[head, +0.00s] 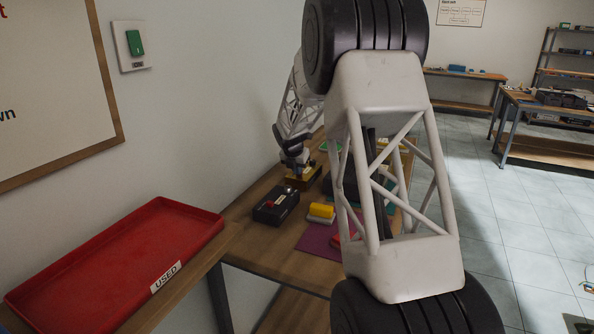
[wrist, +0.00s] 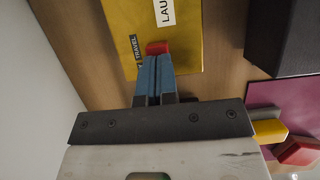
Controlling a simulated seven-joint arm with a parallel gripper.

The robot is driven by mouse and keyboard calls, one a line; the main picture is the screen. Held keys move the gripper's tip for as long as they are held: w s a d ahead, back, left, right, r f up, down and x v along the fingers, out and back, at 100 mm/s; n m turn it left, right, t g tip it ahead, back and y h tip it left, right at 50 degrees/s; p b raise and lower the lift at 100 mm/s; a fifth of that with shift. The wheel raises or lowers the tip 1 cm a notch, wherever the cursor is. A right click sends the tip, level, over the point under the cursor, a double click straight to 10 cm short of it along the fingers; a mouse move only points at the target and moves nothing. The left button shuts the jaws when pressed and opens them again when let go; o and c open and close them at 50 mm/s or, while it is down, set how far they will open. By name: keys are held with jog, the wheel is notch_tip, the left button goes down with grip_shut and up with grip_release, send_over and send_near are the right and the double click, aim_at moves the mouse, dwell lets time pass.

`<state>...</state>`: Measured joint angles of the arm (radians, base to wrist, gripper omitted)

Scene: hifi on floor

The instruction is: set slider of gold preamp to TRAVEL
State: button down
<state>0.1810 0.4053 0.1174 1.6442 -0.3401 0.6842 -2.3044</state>
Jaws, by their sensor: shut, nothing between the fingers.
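The gold preamp (wrist: 180,48) fills the top middle of the wrist view. In the head view its gold edge (head: 304,178) shows on the bench near the wall, partly hidden by my gripper. A small red slider knob (wrist: 158,47) sits on its face, close to a black TRAVEL label (wrist: 135,48). A white label (wrist: 165,10), cut off at "LAU", is farther up. My gripper (wrist: 155,60) is shut and empty, its blue fingertips right at the red knob. I cannot tell whether they touch it. In the head view my gripper (head: 294,163) is over the preamp.
A black box (head: 276,206) with a red part stands in front of the preamp. A red tray (head: 115,265) marked USED is at front left. The wall is close on the left.

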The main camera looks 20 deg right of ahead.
jog(key=shift+s+f, duration=0.1)
jog(key=shift+s+a, duration=0.45)
jog(key=shift+a, duration=0.1)
jog(key=shift+s+a, duration=0.95)
jog(key=v, duration=1)
jog(key=shift+w+d, duration=0.15)
